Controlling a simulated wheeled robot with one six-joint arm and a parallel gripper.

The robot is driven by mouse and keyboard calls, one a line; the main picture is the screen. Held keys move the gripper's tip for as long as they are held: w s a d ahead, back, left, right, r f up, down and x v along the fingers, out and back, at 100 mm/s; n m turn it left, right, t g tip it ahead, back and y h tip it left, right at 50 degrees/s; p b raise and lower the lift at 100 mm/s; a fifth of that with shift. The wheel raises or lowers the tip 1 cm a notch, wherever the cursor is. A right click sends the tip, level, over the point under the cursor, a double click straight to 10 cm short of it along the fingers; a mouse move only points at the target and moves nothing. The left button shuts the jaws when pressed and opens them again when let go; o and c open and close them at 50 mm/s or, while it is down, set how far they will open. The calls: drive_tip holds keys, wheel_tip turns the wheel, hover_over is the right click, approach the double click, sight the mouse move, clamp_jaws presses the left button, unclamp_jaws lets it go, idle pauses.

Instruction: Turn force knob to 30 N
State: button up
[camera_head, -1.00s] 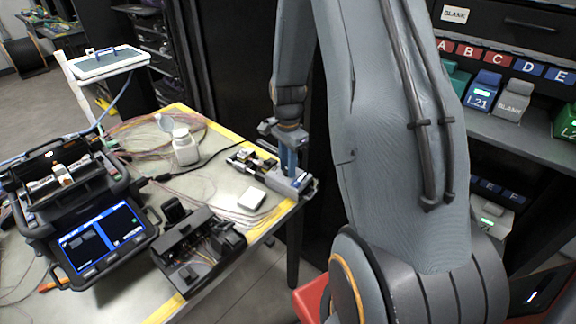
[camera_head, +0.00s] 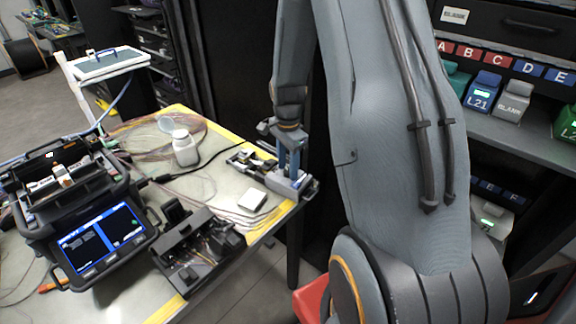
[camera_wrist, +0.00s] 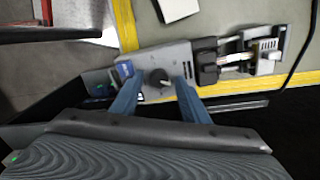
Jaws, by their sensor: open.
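The force knob (camera_wrist: 159,78) is a small round black knob on top of a grey device (camera_wrist: 177,57) at the table's edge in the wrist view. The device also shows in the head view (camera_head: 296,186), where the knob is hidden or too small to tell. My gripper (camera_wrist: 157,88) is open, its two blue fingers pointing at the device on either side of the knob, apart from it. In the head view my gripper (camera_head: 289,165) stands over the right end of the device. The knob's scale marks cannot be read.
A white block (camera_head: 252,200) lies beside the device. A white bottle (camera_head: 185,150), a splicer with a lit screen (camera_head: 103,238) and a black tool case (camera_head: 200,247) stand on the table. A shelf with coloured boxes (camera_head: 484,92) is at the right.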

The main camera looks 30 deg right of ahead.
sight(288, 170)
drive_tip(key=shift+r+b, duration=0.95)
drive_tip(key=shift+r, duration=2.95)
drive_tip(key=s+a+r+n+t, duration=0.1)
drive_tip(key=s+a+r+n, duration=0.2)
drive_tip(key=s+a+n, duration=1.2)
drive_tip(key=shift+s+n, duration=0.25)
drive_tip(key=shift+n, duration=0.85)
